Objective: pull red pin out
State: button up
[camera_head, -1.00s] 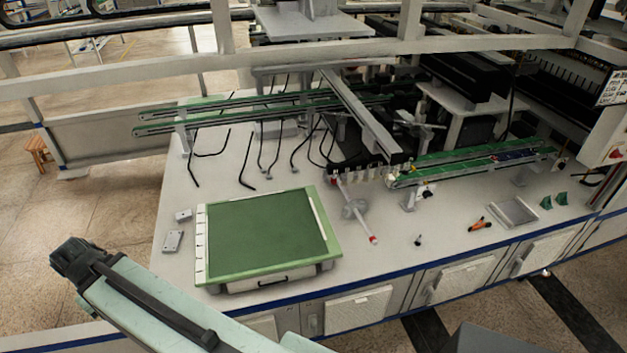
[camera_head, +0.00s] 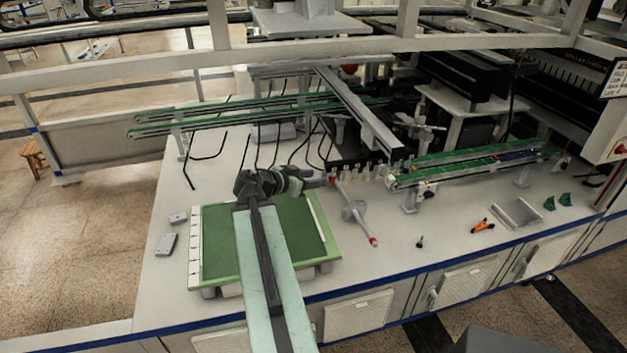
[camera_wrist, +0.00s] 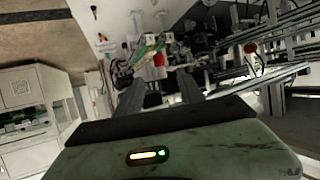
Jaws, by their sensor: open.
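My gripper (camera_head: 318,181) reaches over the green mat on the bench and points right, toward a small red piece (camera_head: 332,177) that I take for the red pin. That piece is at the left end of a row of small pale upright pieces (camera_head: 366,172). In the wrist view, a red part (camera_wrist: 159,60) shows just beyond and between the two dark fingers (camera_wrist: 160,82). The fingers are apart, with nothing clearly held between them. My gripper partly hides the pin's surroundings, and I cannot tell whether they touch.
A grey rod with a red end (camera_head: 373,241) lies right of the green mat (camera_head: 222,275). Green rails (camera_head: 470,163) stand at the right. An orange-handled tool (camera_head: 483,225) and a grey tray (camera_head: 517,212) lie near the front edge. A beam (camera_head: 357,108) hangs above.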

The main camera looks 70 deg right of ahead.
aim_at(331, 176)
jog(key=b+x, duration=0.3)
jog(key=x, duration=0.4)
jog(key=shift+d+f, duration=0.25)
jog(key=shift+d, duration=0.1)
grip_shut()
